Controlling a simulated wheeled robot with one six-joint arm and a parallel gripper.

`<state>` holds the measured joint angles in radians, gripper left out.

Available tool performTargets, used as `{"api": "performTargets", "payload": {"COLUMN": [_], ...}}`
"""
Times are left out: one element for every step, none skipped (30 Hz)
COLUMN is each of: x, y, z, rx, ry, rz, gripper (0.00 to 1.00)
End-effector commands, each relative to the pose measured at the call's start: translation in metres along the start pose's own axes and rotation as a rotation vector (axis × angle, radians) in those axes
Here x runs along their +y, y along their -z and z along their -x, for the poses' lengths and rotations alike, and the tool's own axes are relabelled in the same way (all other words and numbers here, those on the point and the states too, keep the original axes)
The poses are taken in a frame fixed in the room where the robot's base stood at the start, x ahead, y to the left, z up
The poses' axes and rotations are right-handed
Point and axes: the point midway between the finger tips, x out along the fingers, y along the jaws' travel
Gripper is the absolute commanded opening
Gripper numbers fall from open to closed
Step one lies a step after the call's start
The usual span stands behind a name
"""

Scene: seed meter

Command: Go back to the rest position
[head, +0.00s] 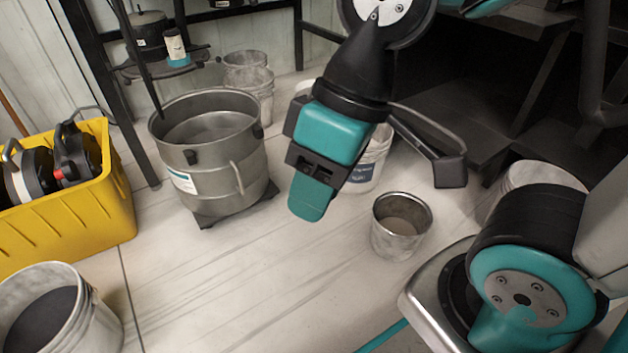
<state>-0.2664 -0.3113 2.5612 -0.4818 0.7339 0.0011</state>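My gripper (309,194) is in the upper middle of the head view, at the end of my black and teal arm. It hangs above the floor, in front of a white bucket with a blue label (368,168). Its teal fingertip points down and to the left. I see the fingers from the side and cannot tell whether they are apart. Nothing shows hanging from them.
A large grey metal drum (213,150) stands left of my gripper. A small metal bucket (401,226) stands to its lower right. A yellow crate (75,222) and an open bucket (88,318) are at left. The floor between (235,270) is clear.

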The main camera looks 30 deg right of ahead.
Motion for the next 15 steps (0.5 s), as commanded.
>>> {"api": "performTargets", "payload": {"x": [0.000,-0.001,-0.001,-0.002,-0.004,-0.006,-0.008,-0.010,-0.013,-0.016,-0.019,-0.023,-0.026,-0.030,-0.034], "y": [0.001,0.001,0.002,0.002,0.003,0.005,0.006,0.008,0.010,0.012,0.014,0.017,0.020,0.022,0.025], "z": [0.001,0.003,0.006,0.009,0.013,0.020,0.026,0.033,0.044,0.053,0.062,0.076,0.087,0.098,0.113], "rx": [0.001,0.001,0.001,0.001,0.001,0.001,0.002,0.002,0.002,0.002,0.002,0.002,0.002,0.002,0.002], "ry": [0.000,0.000,-0.001,-0.001,-0.001,-0.001,-0.001,-0.001,-0.001,-0.001,-0.001,-0.001,-0.001,-0.001,-0.001], "rz": [0.000,0.000,-0.001,-0.001,-0.001,-0.001,-0.001,-0.001,-0.001,-0.001,-0.001,-0.001,-0.001,-0.001,-0.001], "gripper": [0.31,0.31,0.31,0.31,0.31,0.31,0.31,0.31,0.31,0.31,0.31,0.31,0.31,0.31,0.31]}}
